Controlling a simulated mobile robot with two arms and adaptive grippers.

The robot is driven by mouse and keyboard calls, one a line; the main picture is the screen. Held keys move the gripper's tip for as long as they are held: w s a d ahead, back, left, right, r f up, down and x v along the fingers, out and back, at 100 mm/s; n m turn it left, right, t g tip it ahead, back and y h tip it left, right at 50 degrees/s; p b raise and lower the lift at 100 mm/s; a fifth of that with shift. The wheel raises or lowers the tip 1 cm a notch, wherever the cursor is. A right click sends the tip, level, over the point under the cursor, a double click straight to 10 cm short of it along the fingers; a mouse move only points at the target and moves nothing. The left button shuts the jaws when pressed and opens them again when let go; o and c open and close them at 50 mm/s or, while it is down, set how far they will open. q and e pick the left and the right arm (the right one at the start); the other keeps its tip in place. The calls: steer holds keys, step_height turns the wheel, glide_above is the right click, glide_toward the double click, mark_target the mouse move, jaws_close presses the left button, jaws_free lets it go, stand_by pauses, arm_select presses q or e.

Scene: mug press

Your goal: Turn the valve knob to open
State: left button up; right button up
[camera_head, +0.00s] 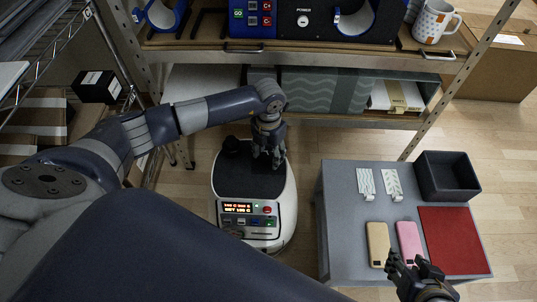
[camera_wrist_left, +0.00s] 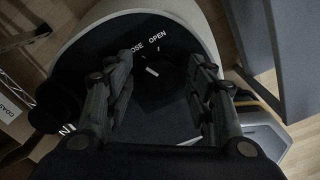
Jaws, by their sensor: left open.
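In the left wrist view, white lettering reading "OPEN", with a partly hidden word ending in "OSE" beside it, marks a black panel (camera_wrist_left: 165,25). Below the lettering, a dark knob (camera_wrist_left: 152,72) with a small white mark shows between my fingers; its outline is hard to make out. My left gripper (camera_wrist_left: 160,78) is open, one finger on each side of the knob, and I cannot tell whether they touch it. In the head view my left gripper (camera_head: 268,157) points down over the black top of a white machine (camera_head: 288,215) and hides the knob. My right gripper (camera_head: 408,268) is at the lower right.
A black cylinder (camera_head: 231,146) stands on the machine left of my left gripper. A lit display (camera_head: 237,208) and buttons are at its front. A shelf unit (camera_head: 300,118) stands behind. A grey table (camera_head: 340,225) with phones, a red mat and a black bin is right.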

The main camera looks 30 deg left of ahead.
arm_select(q)
steer(key=shift+f, duration=0.2)
arm_select(e)
steer(key=shift+w+a+r, duration=0.1)
steer(key=shift+w+r, duration=0.05)
steer(key=shift+w, duration=0.1)
arm_select(q)
steer(key=c, duration=1.1)
steer(key=shift+o, duration=0.2)
